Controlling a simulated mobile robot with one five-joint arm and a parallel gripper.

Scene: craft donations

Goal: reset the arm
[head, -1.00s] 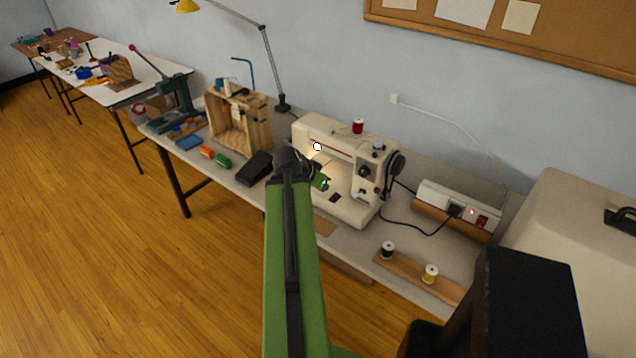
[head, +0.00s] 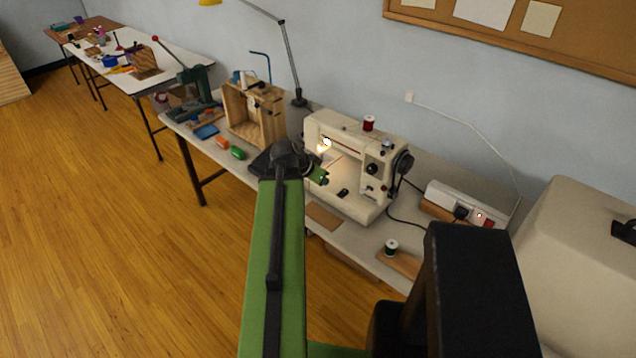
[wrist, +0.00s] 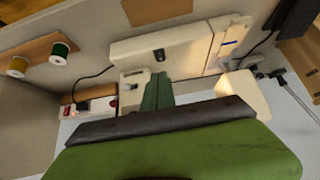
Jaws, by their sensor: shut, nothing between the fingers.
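My gripper (head: 318,178) is at the end of my green arm in the head view, in front of the white sewing machine (head: 345,140). Its tip is small and partly hidden behind the dark wrist joint. In the wrist view the green fingers (wrist: 157,92) are together with nothing between them. They overlap the sewing machine (wrist: 170,52) in that view; I cannot tell the gap, and I see no clear contact.
A large beige case (head: 575,250) stands at right. Open wooden floor (head: 110,230) lies left.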

